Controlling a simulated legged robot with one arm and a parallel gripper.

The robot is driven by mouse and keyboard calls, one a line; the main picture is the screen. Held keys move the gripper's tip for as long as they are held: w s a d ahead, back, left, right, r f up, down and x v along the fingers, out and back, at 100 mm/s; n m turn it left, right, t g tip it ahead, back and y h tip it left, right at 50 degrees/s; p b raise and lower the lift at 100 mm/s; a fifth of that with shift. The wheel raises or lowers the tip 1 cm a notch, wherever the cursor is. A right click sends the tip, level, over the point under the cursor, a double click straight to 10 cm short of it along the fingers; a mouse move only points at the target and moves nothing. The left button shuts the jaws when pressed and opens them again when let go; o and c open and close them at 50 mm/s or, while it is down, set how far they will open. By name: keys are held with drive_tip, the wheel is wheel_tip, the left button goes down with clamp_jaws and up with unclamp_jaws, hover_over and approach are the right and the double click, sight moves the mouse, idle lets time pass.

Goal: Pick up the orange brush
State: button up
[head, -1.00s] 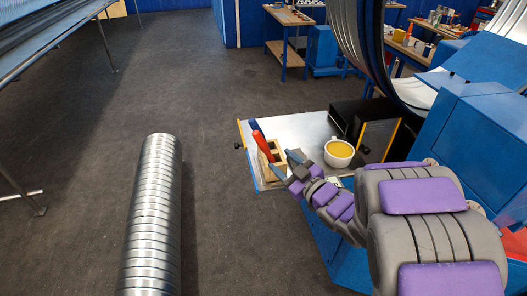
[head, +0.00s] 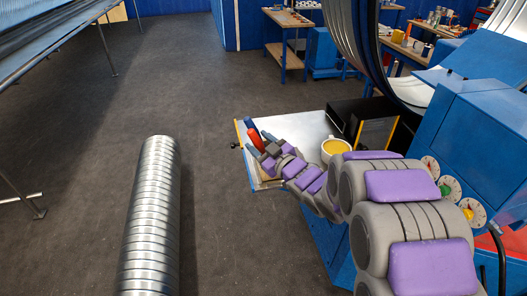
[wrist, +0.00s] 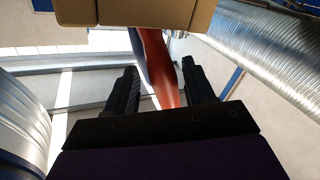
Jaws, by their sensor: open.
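The orange brush, seen as a red-orange handle (head: 257,141), stands tilted at the left side of the metal work surface. In the wrist view its handle (wrist: 160,68) runs down from a tan wooden holder (wrist: 135,12) into the space between my fingers. My gripper (wrist: 158,80) is open, with one dark finger on each side of the handle. I see no clear grip on it. In the head view my gripper (head: 264,143) is right at the handle and hides most of the holder. The brush's lower part is hidden.
A dark blue handle (head: 249,123) stands close to the brush. A blue machine (head: 455,130) stands at right; a ribbed duct (head: 152,215) lies on the floor.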

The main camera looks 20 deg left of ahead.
drive_tip(key=shift+a+f, duration=0.1)
drive_tip(key=shift+a, duration=0.5)
drive_tip(key=c, duration=0.5)
drive_tip(key=shift+s+d, duration=0.1)
drive_tip(key=shift+d, duration=0.25)
clamp_jaws()
drive_tip(key=shift+a, duration=0.1)
